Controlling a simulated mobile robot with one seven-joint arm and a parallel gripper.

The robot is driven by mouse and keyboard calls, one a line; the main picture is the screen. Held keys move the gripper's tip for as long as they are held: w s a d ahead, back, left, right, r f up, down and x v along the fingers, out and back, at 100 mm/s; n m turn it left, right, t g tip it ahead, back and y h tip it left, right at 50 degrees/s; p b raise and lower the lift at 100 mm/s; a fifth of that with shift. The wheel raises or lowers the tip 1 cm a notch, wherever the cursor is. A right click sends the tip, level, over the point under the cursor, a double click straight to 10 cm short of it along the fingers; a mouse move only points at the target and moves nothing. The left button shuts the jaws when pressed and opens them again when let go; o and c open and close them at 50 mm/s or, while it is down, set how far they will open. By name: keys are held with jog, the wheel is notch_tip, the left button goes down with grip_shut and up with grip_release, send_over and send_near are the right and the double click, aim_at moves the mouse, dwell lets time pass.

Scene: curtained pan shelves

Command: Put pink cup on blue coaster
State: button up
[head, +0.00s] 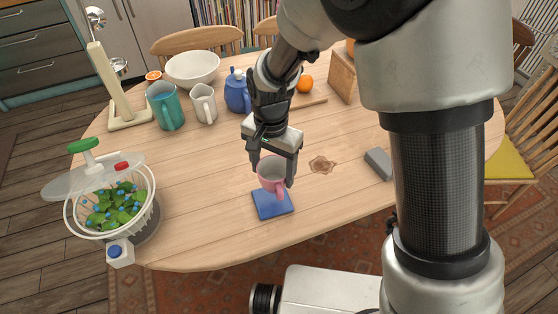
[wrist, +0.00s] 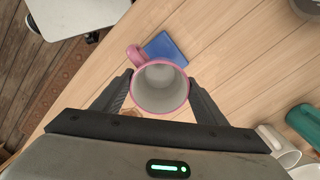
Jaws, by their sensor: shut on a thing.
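The pink cup (head: 271,176) is upright between the fingers of my gripper (head: 272,170), which is shut on it. In the wrist view the cup (wrist: 160,88) shows from above, empty, with its handle at the upper left and my gripper's fingers (wrist: 159,98) on either side. The blue coaster (head: 273,203) lies flat near the table's front edge. In the head view the cup overlaps the coaster's upper part. In the wrist view the coaster (wrist: 166,49) shows just beyond the cup's rim. I cannot tell the exact height of the cup above the table.
A salad spinner (head: 115,205) with greens stands at the left. A grey block (head: 378,163) and a brown stain-like patch (head: 321,165) lie to the right. A teal pitcher (head: 165,108), a white pitcher (head: 204,104), a blue teapot (head: 237,92) and a white bowl (head: 192,70) stand behind.

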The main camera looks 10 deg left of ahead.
aim_at(271, 188)
jog(key=shift+s+a, duration=0.25)
jog(key=shift+s, duration=0.05)
jog(key=shift+f+b, duration=1.7)
jog(key=shift+f, duration=0.8)
jog(key=shift+f+b, duration=0.55)
jog(key=shift+f, duration=0.2)
jog(key=shift+f, duration=0.25)
jog(key=o, duration=1.3)
jog(key=shift+c, duration=0.2)
